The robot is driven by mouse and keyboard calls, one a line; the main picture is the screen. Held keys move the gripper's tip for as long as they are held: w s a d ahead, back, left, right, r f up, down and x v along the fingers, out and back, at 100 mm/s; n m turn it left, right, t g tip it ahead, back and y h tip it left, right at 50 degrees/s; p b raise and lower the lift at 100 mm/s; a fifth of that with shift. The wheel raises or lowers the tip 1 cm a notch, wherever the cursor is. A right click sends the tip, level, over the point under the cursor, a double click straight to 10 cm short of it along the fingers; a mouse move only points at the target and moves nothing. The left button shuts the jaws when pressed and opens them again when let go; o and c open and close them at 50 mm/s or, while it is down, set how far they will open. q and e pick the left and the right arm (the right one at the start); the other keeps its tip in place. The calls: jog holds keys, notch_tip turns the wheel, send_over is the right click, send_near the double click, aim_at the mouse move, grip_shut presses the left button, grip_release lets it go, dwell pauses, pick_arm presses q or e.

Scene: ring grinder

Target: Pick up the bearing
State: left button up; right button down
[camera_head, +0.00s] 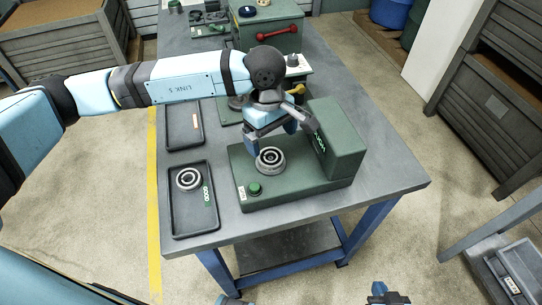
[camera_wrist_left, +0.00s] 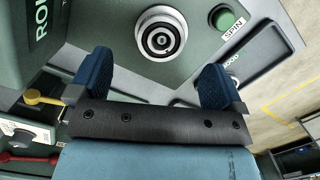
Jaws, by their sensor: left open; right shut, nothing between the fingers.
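A metal ring-shaped bearing (camera_head: 270,158) sits on the round fixture of a green grinder (camera_head: 300,185). The bearing (camera_wrist_left: 162,36) is also at the top middle of the left wrist view, ahead of the fingers. My left gripper (camera_head: 270,138) is just above and behind it, pointing down. Its blue fingers (camera_wrist_left: 155,72) are apart, with nothing between them. A second bearing (camera_head: 188,179) lies in the dark tray (camera_head: 180,222) left of the grinder. My right gripper (camera_head: 386,295) is partly cut off at the bottom edge, away from the table, shut and empty.
The grinder has a green spin button (camera_head: 254,189) and a tall housing (camera_head: 338,140) close to my left gripper's right. Another tray (camera_head: 184,135) lies behind the bearing tray. A second green machine (camera_head: 265,30) stands farther back. The table's (camera_head: 395,180) right side is clear.

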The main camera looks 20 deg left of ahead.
aim_at(271, 157)
pick_arm(q)
jog(key=shift+s+f+p, duration=0.15)
jog(key=shift+f+p, duration=0.4)
jog(key=shift+f, duration=2.6)
jog(key=c, duration=1.2)
jog(key=shift+c, duration=0.2)
